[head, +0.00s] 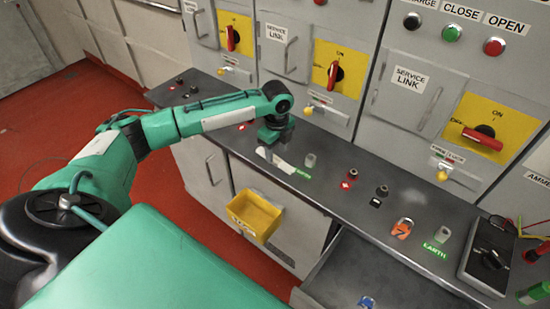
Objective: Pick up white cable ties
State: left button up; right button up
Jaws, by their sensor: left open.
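My left arm reaches in from the left, and its gripper (273,143) points down over the dark grey counter (330,178). The gripper is open; its fingertips are small and partly hidden by its green wrist. Small white strips (284,165), which look like the white cable ties, lie on the counter just below and beside the gripper. I cannot tell whether they are between the fingers or touch them. My right gripper is out of view.
A yellow bin (254,214) hangs on the cabinet front below. An open drawer (375,275) juts out at the lower right. An orange padlock (402,228), terminals (381,191) and a dark meter (487,257) stand on the counter. Cabinets with red switches (335,75) rise behind.

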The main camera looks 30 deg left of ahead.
aim_at(275, 160)
pick_arm(q)
jog(key=shift+f, duration=1.4)
grip_shut()
jog(key=shift+r, duration=0.1)
